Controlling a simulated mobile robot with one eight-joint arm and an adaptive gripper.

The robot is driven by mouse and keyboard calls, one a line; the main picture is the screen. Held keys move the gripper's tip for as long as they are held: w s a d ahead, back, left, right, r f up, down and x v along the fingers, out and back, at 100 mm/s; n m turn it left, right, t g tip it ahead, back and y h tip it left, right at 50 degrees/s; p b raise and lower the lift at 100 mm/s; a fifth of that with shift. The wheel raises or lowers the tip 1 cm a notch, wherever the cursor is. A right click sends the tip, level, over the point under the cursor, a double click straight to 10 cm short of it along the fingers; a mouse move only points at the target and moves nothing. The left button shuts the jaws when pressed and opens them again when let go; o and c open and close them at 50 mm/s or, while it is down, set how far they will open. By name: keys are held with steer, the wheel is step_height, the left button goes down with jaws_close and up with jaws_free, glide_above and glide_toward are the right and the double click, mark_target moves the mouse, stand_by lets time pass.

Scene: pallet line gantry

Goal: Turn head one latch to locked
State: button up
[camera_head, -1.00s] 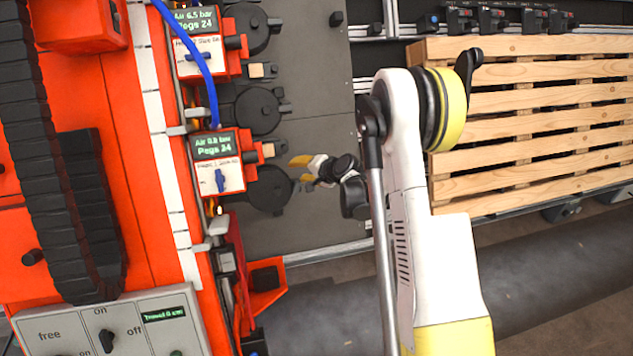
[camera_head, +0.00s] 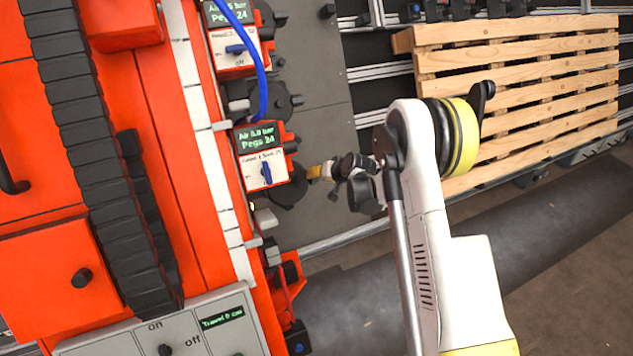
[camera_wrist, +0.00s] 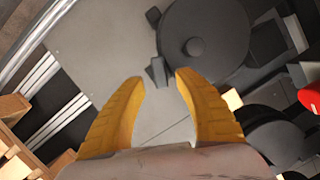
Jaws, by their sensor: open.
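The lower head's control box (camera_head: 262,158) is orange with a green display reading about "Air 0.0 bar, Pegs 24". Its white panel has an upright blue knob (camera_head: 266,173); the small label is too blurred to read surely. A dark round head part (camera_head: 287,190) lies to its right. My gripper (camera_head: 322,170) is beside that part, its yellow fingers partly hidden. In the wrist view my gripper (camera_wrist: 160,77) is open and empty. A small dark tab (camera_wrist: 156,71), possibly the latch, shows between and just beyond the fingertips, beside a large dark disc (camera_wrist: 205,40); contact is unclear.
A second orange box (camera_head: 234,48) with a blue knob and a blue hose (camera_head: 261,70) stand above. A grey panel (camera_head: 220,325) with switches is at the lower left. A wooden pallet (camera_head: 530,75) lies at the right. The grey plate (camera_head: 318,95) has clear space.

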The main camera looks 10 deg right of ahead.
mark_target(317, 178)
steer(key=shift+b+x, duration=0.35)
steer(key=shift+x, duration=1.15)
jaws_close()
steer(key=m, duration=0.3)
steer(key=m+y, duration=0.1)
steer(key=m, duration=0.2)
steer(key=shift+d+f+t+y, duration=0.1)
steer(key=shift+d+t+y, duration=0.05)
steer(key=shift+t+y, duration=0.15)
steer(key=m, duration=0.3)
steer(key=m+t+y, duration=0.1)
steer(key=m, duration=0.1)
steer(key=shift+s+f+m, duration=0.1)
steer(key=shift+f+m, duration=0.05)
steer(key=shift+m, duration=0.25)
